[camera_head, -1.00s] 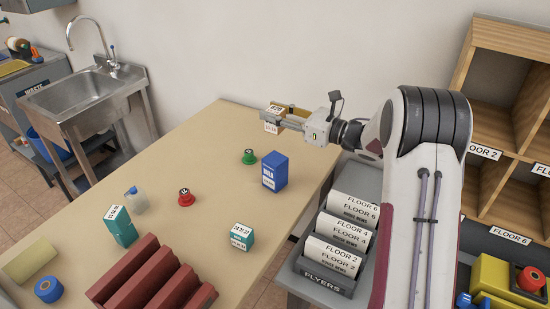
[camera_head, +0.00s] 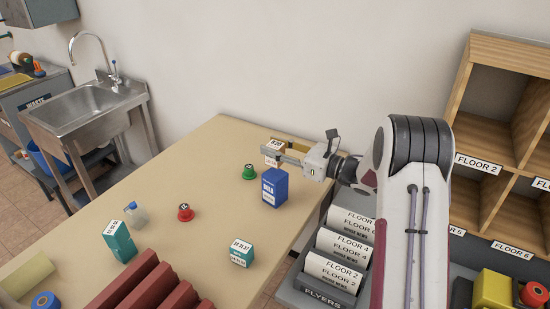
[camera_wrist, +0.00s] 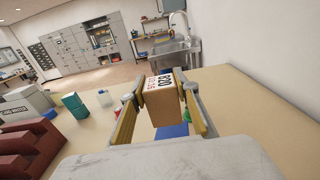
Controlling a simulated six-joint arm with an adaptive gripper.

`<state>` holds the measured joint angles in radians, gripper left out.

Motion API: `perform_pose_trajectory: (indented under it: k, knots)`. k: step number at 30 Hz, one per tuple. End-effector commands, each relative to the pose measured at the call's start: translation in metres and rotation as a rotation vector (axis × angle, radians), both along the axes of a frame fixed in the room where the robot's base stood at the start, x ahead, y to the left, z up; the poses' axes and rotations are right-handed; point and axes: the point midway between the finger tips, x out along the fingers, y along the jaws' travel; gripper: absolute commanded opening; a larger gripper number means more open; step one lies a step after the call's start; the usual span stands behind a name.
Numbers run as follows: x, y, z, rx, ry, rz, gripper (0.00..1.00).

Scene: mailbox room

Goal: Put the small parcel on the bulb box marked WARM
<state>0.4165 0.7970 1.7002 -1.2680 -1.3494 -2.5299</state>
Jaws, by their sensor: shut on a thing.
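My gripper (camera_head: 275,153) is shut on the small parcel (camera_wrist: 160,104), a brown box with a white label with dark and red print. In the head view the parcel (camera_head: 273,146) is held above and behind a blue box (camera_head: 274,190) with white lettering, which stands upright on the table. In the wrist view part of the blue box (camera_wrist: 172,131) shows below the parcel. Two teal boxes with white labels stand on the table, one in the middle (camera_head: 242,253) and one at the left (camera_head: 119,241). I cannot read WARM on any box.
A green stamp-like piece (camera_head: 249,173) stands close left of the blue box; a red one (camera_head: 185,212) is farther left. A small clear bottle (camera_head: 135,213) and a dark red rack (camera_head: 150,285) are on the table (camera_head: 205,160). A flyer holder (camera_head: 327,293) is at right.

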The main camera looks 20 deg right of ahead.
Motion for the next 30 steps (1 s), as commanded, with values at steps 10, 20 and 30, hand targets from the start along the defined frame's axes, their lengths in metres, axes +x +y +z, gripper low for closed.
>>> perform_pose_trajectory:
  k: [10, 20, 30]
  knots:
    - [0.000, 0.000, -0.025, 0.001, 0.003, 0.000, 0.07]
    - [0.000, 0.000, -0.037, 0.000, 0.000, 0.000, 0.07]
    - [0.000, 0.000, -0.040, 0.000, 0.001, 0.000, 0.35]
